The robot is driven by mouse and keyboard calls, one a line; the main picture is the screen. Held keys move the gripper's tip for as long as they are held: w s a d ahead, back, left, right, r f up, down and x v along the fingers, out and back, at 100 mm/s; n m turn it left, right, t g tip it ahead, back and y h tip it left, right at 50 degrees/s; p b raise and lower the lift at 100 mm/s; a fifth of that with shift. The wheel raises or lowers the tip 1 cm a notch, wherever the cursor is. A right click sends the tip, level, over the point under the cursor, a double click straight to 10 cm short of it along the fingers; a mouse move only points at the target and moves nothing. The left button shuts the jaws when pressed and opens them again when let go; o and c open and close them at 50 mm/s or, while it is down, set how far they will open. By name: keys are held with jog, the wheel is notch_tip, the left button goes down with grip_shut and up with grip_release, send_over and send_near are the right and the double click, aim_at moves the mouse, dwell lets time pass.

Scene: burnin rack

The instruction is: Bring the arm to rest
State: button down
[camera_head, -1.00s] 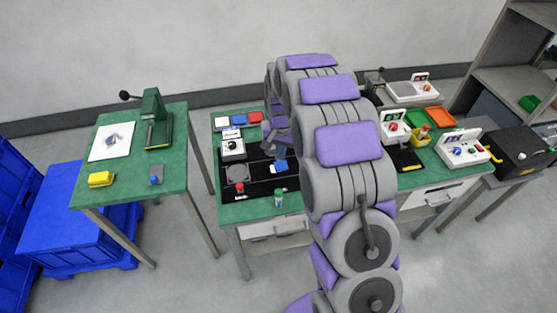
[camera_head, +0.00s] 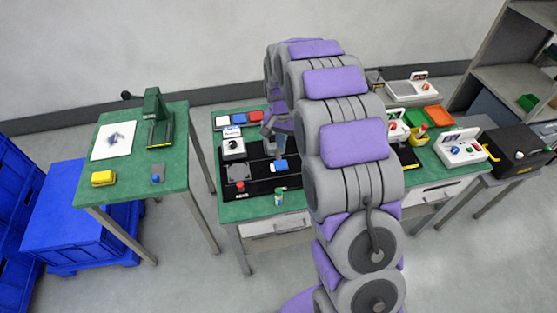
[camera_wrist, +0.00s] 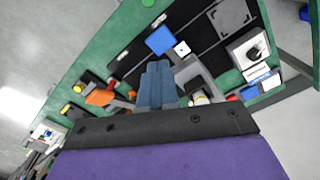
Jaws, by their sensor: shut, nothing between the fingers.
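My arm, grey with purple pads, reaches over the middle green bench (camera_head: 234,211) in the head view. My gripper (camera_head: 281,158) hangs over the black mat (camera_head: 262,183), near a small blue-and-white block (camera_head: 279,165). In the wrist view my gripper (camera_wrist: 157,68) has its grey-blue fingers together with nothing between them. The blue-and-white block shows beyond the fingertips in the wrist view (camera_wrist: 160,41). It looks apart from the fingers. Part of the bench is hidden behind my arm.
A white box with a black knob (camera_head: 233,148) and a small green-and-white cylinder (camera_head: 279,196) stand on the middle bench. A white device (camera_head: 461,150) stands at right.

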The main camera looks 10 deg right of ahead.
jog(key=shift+s+r, duration=0.1)
jog(key=s+r+n, duration=0.2)
jog(key=s+r, duration=0.5)
jog(key=s, duration=0.3)
jog(key=s+r+n+g, duration=0.1)
jog(key=s+n, duration=0.1)
jog(key=s, duration=1.3)
jog(key=s+r+n+b, duration=0.1)
jog(key=s+r+n, duration=0.1)
jog(key=s, duration=1.4)
jog(key=shift+s+g, duration=0.3)
jog(key=shift+g, duration=0.1)
jog(key=shift+r, duration=0.1)
